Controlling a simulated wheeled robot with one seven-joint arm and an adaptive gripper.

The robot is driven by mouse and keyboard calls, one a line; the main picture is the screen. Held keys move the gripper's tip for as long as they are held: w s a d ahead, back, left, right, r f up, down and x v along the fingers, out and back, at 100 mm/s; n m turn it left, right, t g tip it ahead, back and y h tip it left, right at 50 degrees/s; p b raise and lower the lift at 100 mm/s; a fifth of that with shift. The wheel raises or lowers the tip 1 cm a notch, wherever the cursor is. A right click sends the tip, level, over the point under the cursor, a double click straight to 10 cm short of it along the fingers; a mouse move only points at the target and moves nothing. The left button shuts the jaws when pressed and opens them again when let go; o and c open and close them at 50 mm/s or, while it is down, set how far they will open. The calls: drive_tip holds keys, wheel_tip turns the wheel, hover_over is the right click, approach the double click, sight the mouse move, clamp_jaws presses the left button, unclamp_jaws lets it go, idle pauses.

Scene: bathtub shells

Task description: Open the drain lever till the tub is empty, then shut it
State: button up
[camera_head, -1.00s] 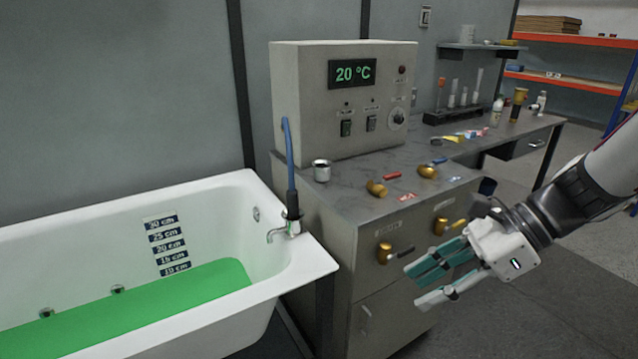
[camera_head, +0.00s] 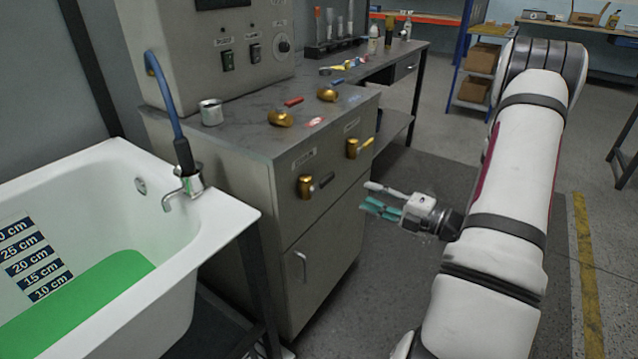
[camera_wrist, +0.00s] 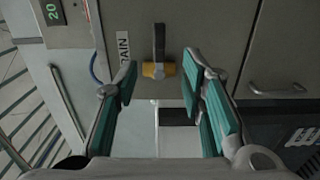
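The drain lever (camera_head: 305,187) is a brass valve with a dark handle on the cabinet front. In the wrist view the drain lever (camera_wrist: 158,70) lies ahead between my fingers, beside a label partly reading "DRAIN". Its dark handle points to the right in the head view. My gripper (camera_head: 366,196) is open and empty, to the right of the lever and apart from it. The open fingers also show in the wrist view (camera_wrist: 160,78). The white tub (camera_head: 225,222) holds green liquid (camera_head: 95,300), with its surface near the 10 cm mark.
A second brass valve with a yellow handle (camera_head: 365,145) sits to the right on the cabinet (camera_head: 290,265). A tap (camera_head: 180,192) with a blue hose is on the tub rim. Brass parts and a metal cup (camera_head: 211,112) lie on the worktop. The floor before the cabinet is clear.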

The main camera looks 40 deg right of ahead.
sight(330, 180)
drive_tip(key=b+x, duration=0.2)
drive_tip(key=x, duration=1.1)
drive_tip(key=shift+w+a, duration=0.15)
drive_tip(key=shift+w, duration=0.1)
clamp_jaws()
